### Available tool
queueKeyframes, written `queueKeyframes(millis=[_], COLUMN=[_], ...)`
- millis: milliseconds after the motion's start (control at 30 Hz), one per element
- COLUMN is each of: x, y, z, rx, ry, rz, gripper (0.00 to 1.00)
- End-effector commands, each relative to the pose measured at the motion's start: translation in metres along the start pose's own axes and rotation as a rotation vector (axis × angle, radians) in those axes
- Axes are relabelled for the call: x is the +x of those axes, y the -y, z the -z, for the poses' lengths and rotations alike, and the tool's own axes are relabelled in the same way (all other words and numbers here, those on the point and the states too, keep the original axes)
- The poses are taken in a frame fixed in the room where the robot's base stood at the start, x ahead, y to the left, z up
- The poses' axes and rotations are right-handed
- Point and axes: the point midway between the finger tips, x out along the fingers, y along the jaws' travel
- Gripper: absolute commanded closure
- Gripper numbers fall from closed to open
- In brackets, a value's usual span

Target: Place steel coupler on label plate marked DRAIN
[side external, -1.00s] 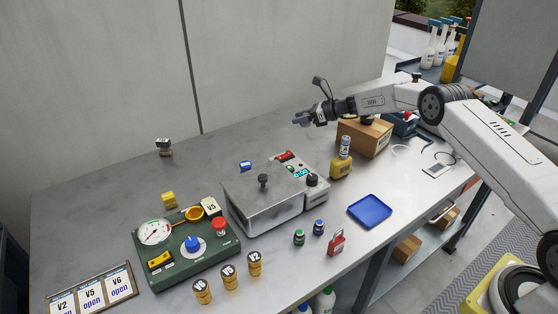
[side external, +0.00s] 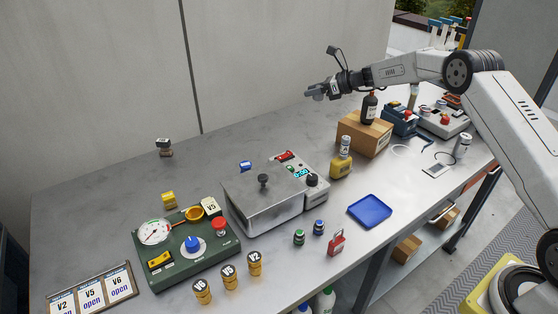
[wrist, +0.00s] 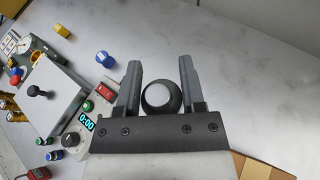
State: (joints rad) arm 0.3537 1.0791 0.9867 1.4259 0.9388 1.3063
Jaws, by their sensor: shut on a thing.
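My gripper (side external: 314,93) is raised above the bench near its back edge, to the upper left of the cardboard box. In the wrist view, my gripper (wrist: 160,85) is shut on a round piece with a pale grey face and dark sides, which looks like the steel coupler (wrist: 158,95). In the side view the held piece is too small to make out clearly. No plate reading DRAIN can be made out; the readable cards on the label rack (side external: 90,292) show V2, V5, V6 and "open".
A steel-lidded box (side external: 265,200) stands mid-bench, with a green gauge panel (side external: 190,250) to its left. A cardboard box (side external: 366,137) carries a dark bottle (side external: 369,107). A blue tray (side external: 370,211) is empty. The back left of the bench is mostly clear.

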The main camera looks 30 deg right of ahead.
Motion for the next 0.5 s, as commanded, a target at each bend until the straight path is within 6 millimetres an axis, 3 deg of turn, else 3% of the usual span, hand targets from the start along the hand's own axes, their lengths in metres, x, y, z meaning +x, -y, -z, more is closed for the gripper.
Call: queueKeyframes(millis=[500], x=[-0.123], y=[0.032], z=[0.035], rx=[0.09], ry=[0.018], rz=[0.219], gripper=[1.0])
